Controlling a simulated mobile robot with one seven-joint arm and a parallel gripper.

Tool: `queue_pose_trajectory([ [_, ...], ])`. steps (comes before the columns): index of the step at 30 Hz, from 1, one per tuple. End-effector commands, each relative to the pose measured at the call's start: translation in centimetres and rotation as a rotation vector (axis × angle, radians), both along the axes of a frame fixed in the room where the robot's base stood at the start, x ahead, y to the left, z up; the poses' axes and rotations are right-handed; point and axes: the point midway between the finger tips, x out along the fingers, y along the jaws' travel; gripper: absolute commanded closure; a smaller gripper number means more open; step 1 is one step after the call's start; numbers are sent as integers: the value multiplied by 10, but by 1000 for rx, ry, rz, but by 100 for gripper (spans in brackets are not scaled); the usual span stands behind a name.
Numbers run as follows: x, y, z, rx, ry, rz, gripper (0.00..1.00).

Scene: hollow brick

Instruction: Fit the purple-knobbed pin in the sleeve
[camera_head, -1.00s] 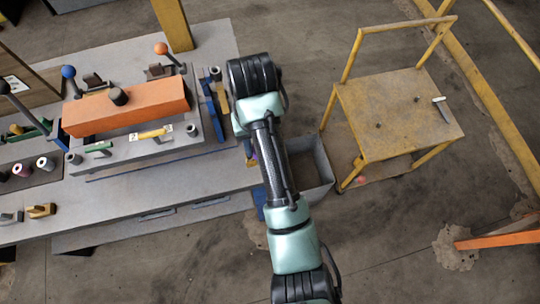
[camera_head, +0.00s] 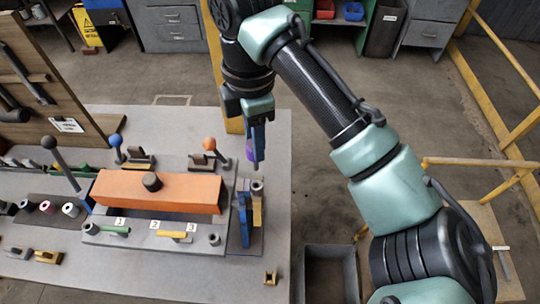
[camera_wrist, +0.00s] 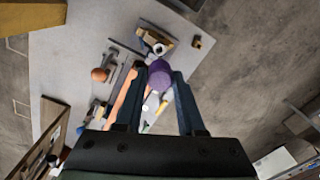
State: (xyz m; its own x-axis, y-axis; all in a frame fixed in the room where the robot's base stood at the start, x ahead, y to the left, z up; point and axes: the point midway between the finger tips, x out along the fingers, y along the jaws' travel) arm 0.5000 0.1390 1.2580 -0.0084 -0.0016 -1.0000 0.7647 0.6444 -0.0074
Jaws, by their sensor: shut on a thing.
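My gripper (camera_head: 257,160) is shut on the purple-knobbed pin (camera_head: 250,150) and holds it above the right end of the fixture. In the wrist view the purple knob (camera_wrist: 160,74) sits between the two blue fingers; most of the pin's shaft is hidden. A grey upright sleeve (camera_head: 257,187) stands just below the fingers at the fixture's right back corner. An open ring (camera_wrist: 159,48), likely this sleeve, shows just beyond the knob in the wrist view. I cannot tell whether the pin touches it. Other short sleeves stand at the front left (camera_head: 90,228) and front right (camera_head: 214,239).
A grey bin (camera_head: 331,275) stands beside the table.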

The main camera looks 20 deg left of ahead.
Motion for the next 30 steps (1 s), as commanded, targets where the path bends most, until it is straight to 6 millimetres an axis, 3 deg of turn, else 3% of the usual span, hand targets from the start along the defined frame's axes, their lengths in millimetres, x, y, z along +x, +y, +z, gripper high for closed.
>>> queue_pose_trajectory([
  [10, 0, 3, -5, 2, 0, 40, 100],
  [26, 0, 3, -57, 1, -2, 38, 100],
  [30, 0, 3, -51, 1, -2, 38, 100],
])
